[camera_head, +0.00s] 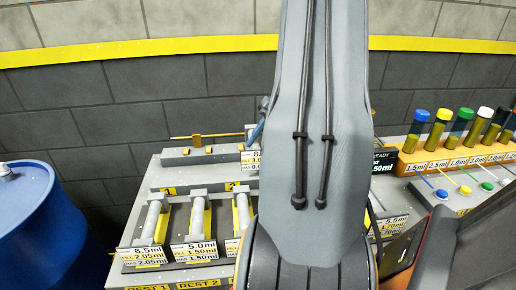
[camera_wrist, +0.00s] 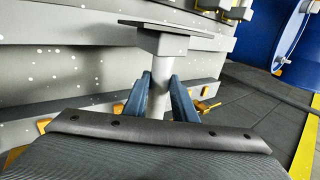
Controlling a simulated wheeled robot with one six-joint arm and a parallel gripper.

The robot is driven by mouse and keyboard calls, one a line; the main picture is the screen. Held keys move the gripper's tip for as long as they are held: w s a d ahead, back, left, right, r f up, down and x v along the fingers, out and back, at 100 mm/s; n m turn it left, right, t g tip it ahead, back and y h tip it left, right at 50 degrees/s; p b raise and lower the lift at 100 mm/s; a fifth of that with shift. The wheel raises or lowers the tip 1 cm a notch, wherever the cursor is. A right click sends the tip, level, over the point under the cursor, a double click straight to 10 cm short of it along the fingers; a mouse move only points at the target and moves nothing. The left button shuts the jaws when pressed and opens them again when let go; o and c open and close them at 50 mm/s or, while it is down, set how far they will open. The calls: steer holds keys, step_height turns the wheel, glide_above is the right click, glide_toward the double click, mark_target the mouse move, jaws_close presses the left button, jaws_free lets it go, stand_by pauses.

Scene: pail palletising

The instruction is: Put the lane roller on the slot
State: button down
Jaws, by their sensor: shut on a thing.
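My gripper (camera_wrist: 161,84) shows in the wrist view as two dark blue fingers. They are shut on a grey round post (camera_wrist: 161,98) with a flat grey plate on its upper end. The post stands nearly upright in the picture, and its lower end is hidden behind my wrist. I cannot tell for sure whether this post is the lane roller. In the head view my arm hides my gripper and the held post. No slot can be made out with certainty in either view.
In the head view a grey bench holds light grey cylinders (camera_head: 154,219) behind white-and-yellow labels. A rack (camera_head: 458,160) of colour-capped tubes stands at right. A blue drum (camera_head: 35,225) stands at left. In the wrist view a pale speckled structure (camera_wrist: 60,75) is close behind the post; dark floor (camera_wrist: 255,105) lies right.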

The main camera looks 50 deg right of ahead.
steer(key=shift+f, duration=1.35)
steer(key=shift+f, duration=0.15)
steer(key=c, duration=1.5)
jaws_free()
steer(key=shift+o, duration=0.2)
steer(key=shift+r+p, duration=0.2)
steer(key=shift+p, duration=0.1)
steer(key=b+v, duration=0.3)
steer(key=v, duration=0.9)
steer(key=shift+a, duration=0.1)
